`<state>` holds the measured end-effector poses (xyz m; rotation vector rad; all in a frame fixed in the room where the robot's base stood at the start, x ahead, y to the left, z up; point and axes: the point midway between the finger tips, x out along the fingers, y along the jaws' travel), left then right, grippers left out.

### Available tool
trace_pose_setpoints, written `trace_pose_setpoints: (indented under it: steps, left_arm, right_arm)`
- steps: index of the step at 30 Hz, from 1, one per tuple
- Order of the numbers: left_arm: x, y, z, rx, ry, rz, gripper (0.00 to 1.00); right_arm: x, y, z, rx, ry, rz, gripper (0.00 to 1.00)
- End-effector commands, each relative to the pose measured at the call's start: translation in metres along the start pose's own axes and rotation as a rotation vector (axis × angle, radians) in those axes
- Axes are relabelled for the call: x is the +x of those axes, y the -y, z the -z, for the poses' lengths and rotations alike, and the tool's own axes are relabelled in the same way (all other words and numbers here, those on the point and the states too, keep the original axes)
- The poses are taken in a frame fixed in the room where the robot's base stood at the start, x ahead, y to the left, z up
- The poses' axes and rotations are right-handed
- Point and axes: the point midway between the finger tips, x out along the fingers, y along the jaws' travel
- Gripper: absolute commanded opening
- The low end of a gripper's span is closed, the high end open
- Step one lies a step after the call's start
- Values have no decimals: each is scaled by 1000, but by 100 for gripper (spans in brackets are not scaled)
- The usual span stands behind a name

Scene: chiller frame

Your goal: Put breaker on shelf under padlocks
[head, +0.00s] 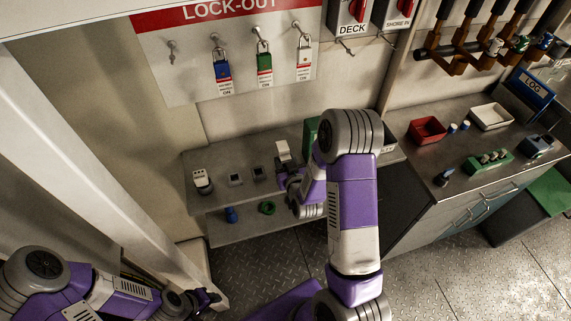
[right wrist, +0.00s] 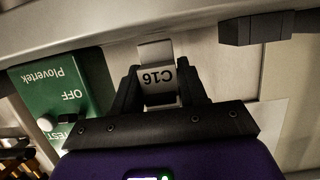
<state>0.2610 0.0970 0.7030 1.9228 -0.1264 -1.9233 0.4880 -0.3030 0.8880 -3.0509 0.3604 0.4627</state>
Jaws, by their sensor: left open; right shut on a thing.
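My right gripper (head: 287,170) is shut on a white breaker (head: 282,150) and holds it over the right part of the grey shelf (head: 222,165). Blue, green and white padlocks (head: 264,66) hang on the lock-out board above. My left gripper (head: 208,298) is open and empty at the lower left, away from the shelf.
A white device (head: 202,181) and two small dark square pieces (head: 236,179) sit on the shelf. A green Plovertek box (right wrist: 60,92) is beside my right gripper. Blue and green items (head: 267,208) lie on the lower shelf. A red bin (head: 428,130) stands on the right counter.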

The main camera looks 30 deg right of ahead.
Motion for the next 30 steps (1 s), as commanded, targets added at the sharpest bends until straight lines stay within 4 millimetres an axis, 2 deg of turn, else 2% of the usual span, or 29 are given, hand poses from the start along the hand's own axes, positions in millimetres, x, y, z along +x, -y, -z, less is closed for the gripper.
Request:
trace_pose_setpoints:
  steps: [2, 14, 15, 19, 30]
  left_arm:
    - [2, 1, 0, 0, 0, 0, 43]
    - [6, 2, 0, 0, 0, 0, 43]
    - [6, 2, 0, 0, 0, 0, 43]
    - [5, 2, 0, 0, 0, 0, 43]
    - [2, 0, 0, 0, 0, 0, 43]
  right_arm:
    - [2, 0, -6, 0, -2, 0, 3]
    - [3, 0, -9, 0, -4, 0, 3]
    - [3, 0, -9, 0, -1, 0, 47]
    - [2, 0, -8, 0, -1, 0, 67]
    - [2, 0, -5, 0, -1, 0, 68]
